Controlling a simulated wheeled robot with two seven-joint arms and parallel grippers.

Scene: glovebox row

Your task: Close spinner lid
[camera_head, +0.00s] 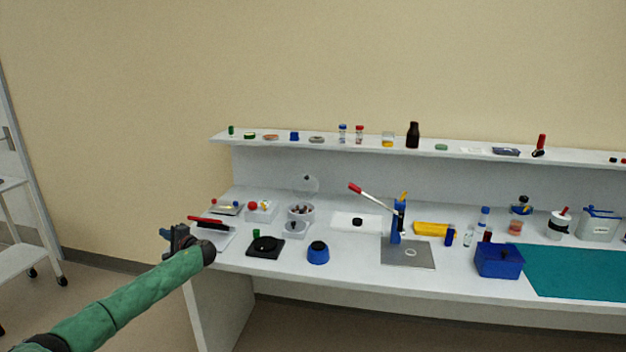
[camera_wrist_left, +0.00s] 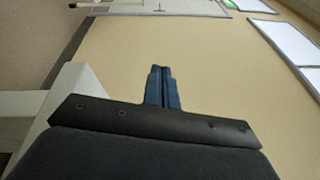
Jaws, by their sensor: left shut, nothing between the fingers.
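The spinner (camera_head: 297,228) is a small white device with a round bowl near the left part of the bench. Its clear round lid (camera_head: 306,184) stands raised behind the bowl, open. Small coloured items show in the bowl. My left gripper (camera_head: 178,236) is at the bench's left end, left of the spinner and well apart from it. In the left wrist view its blue fingers (camera_wrist_left: 160,88) are together, with nothing between them. The spinner is not in the wrist view. My right gripper is not in view.
A black scale-like plate (camera_head: 265,248) and a blue round pot (camera_head: 318,253) stand in front of the spinner. A white tray with a red-handled item (camera_head: 208,222) is near my gripper. A lever press (camera_head: 397,225) stands to the right. A shelf (camera_head: 290,140) runs behind.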

